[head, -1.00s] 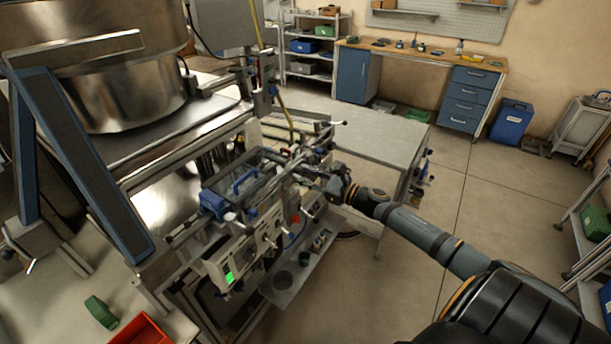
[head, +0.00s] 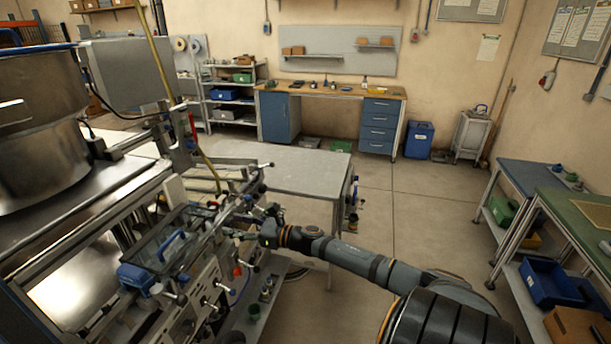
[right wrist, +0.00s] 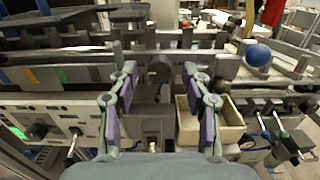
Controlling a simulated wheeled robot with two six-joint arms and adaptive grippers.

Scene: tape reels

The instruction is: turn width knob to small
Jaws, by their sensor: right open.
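The machine (head: 205,275) stands at the left with rails, levers and several knobs on its front. My right gripper (head: 245,235) is at the machine's near side, beside the rails. In the right wrist view its two fingers (right wrist: 162,100) are open and apart, with nothing held between them. A dark round knob (right wrist: 160,68) shows between and just beyond the fingertips; I cannot tell for sure that it is the width knob or read its setting. My left gripper is out of view.
A small beige box (right wrist: 222,125) sits right of the fingers, and a blue ball knob (right wrist: 258,55) stands farther right. Several levers crowd the machine's front. A grey table (head: 300,170) is behind the gripper. Open floor (head: 400,225) lies to the right.

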